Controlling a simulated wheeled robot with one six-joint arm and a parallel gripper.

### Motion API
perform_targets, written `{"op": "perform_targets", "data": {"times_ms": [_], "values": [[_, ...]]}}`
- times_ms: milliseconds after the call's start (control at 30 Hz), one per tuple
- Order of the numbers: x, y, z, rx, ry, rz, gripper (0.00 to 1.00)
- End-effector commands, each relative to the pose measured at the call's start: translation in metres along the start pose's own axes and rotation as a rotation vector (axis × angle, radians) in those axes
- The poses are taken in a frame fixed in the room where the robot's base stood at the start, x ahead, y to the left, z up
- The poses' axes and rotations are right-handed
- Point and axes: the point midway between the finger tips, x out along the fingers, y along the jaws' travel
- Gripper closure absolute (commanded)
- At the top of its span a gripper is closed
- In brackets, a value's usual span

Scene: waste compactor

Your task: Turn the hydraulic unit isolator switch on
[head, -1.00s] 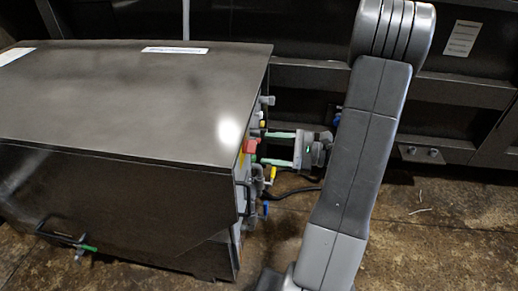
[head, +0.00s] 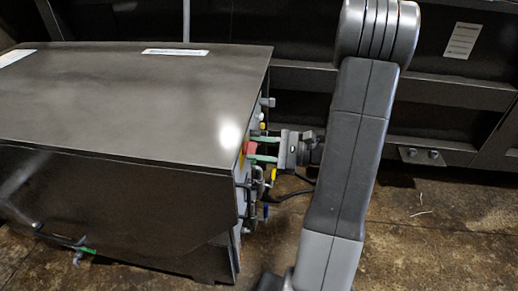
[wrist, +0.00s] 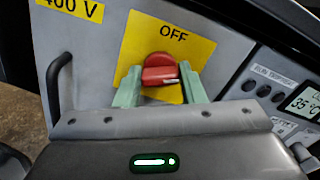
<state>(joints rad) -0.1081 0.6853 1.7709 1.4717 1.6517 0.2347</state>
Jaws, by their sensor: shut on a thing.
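The isolator switch is a red rotary handle (wrist: 160,72) on a yellow plate (wrist: 190,38) marked OFF, in the wrist view. Its grip bar lies roughly level across the picture. It also shows in the head view as a small red part (head: 250,147) on the cabinet's right side. My gripper (wrist: 160,88) has its two green fingers on either side of the red handle, shut on it. In the head view my gripper (head: 256,149) reaches the panel from the right. The lower part of the handle's mount is hidden by the gripper body.
The dark hydraulic cabinet (head: 130,100) fills the left. A display (wrist: 303,99) reading 35 °C and dark buttons (wrist: 262,90) are at right.

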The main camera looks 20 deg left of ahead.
Motion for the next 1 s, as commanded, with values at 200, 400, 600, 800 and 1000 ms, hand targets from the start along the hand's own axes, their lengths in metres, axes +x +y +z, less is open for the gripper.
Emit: {"op": "perform_targets", "data": {"times_ms": [200,400,600,800,1000], "values": [[-0.0001,-0.0026,0.0047,0.08,0.0,0.0,0.86],[-0.0002,-0.0035,0.0053,0.219,0.0,0.0,0.86],[-0.0002,-0.0037,0.0045,0.361,0.001,0.0,0.86],[-0.0002,-0.0026,0.0015,0.45,0.001,0.0,0.86],[-0.0002,-0.0016,-0.0008,0.465,0.001,0.0,0.86]]}}
